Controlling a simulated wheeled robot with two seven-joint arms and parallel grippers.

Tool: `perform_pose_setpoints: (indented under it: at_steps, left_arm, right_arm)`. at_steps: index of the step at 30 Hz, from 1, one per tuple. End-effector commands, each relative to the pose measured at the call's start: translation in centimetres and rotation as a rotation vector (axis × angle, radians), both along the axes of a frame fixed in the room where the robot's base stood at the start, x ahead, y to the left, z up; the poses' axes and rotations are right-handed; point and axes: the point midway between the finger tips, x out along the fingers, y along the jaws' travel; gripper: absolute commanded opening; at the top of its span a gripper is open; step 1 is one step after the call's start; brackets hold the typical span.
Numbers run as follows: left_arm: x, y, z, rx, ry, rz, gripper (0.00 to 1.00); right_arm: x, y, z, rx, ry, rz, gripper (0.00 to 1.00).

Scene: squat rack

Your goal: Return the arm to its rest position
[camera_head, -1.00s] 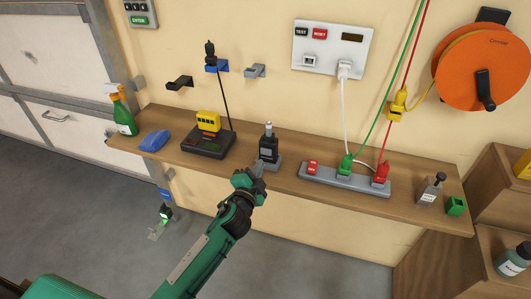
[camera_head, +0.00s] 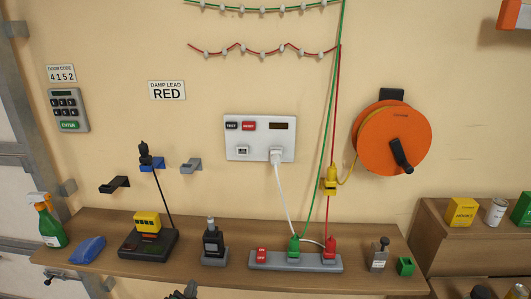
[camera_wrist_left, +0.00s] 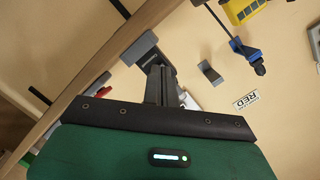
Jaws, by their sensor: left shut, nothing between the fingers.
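My left gripper (camera_head: 183,292) shows only as a small dark tip at the bottom edge of the head view, below the wooden shelf (camera_head: 80,228). In the left wrist view my left gripper (camera_wrist_left: 160,86) has its dark fingers together, with nothing held between them. The black handheld device (camera_head: 212,238) stands upright in its grey base on the shelf, apart from the gripper. Most of my left arm is below the head view. My right gripper is not in view.
The shelf carries a spray bottle (camera_head: 49,222), blue cloth (camera_head: 87,250), dark unit with a yellow block (camera_head: 147,222), and power strip (camera_head: 262,264). Wall hooks (camera_head: 191,165) and an orange cable reel (camera_head: 380,145) are above. A wooden cabinet (camera_head: 445,240) stands right.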

Motion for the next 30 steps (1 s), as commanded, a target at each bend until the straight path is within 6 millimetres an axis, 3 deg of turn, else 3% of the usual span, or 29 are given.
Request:
perform_pose_setpoints:
  at_steps: [3,7,9,15,25,26,30]
  left_arm:
    - [-5.2,1.9,-2.7,-0.165,0.187,0.124,0.00]
    - [-11.6,2.9,-5.3,-0.333,0.412,0.241,0.00]
    - [-14.7,3.0,-6.2,-0.402,0.520,0.283,0.00]
    - [-21.5,2.5,-7.3,-0.522,0.747,0.353,0.00]
    - [-30.0,1.1,-6.9,-0.630,1.025,0.404,0.00]
    - [-30.4,1.0,-7.0,-0.634,1.044,0.407,0.00]
    - [-29.2,0.9,-10.2,-0.628,1.046,0.410,0.00]
  right_arm:
    - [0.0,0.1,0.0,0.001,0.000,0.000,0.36]
    - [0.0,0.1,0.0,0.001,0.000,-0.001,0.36]
    - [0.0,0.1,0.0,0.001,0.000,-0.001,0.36]
    - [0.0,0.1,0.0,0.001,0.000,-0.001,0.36]
    - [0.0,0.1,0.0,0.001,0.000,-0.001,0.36]
    - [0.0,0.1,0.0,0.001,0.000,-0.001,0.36]
    - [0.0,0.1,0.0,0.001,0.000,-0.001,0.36]
